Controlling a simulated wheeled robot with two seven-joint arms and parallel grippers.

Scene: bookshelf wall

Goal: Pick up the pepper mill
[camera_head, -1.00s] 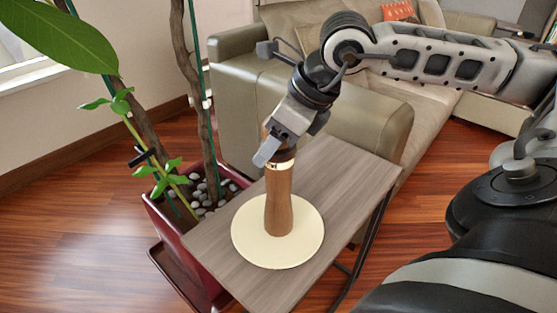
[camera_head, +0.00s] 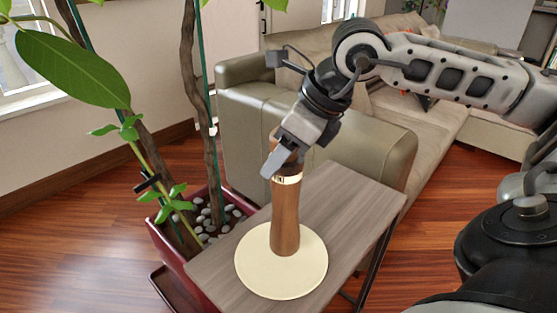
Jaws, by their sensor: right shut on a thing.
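The brown wooden pepper mill (camera_head: 285,218), with a light ring near its top, is upright over a round cream disc (camera_head: 262,285) on a small grey-brown side table (camera_head: 350,195). My right gripper (camera_head: 283,158) reaches in from the right and is shut on the mill's upper part, above the ring. The fingers partly hide the mill's head. The mill's base shows slightly behind the disc's middle; a small gap beneath it is hard to judge. My left gripper is not in view.
A potted plant in a red planter (camera_head: 168,245) with pebbles stands left of the table, its stems and leaves rising high. A beige sofa (camera_head: 330,120) is close behind the table. Wooden floor (camera_head: 95,230) is open at left.

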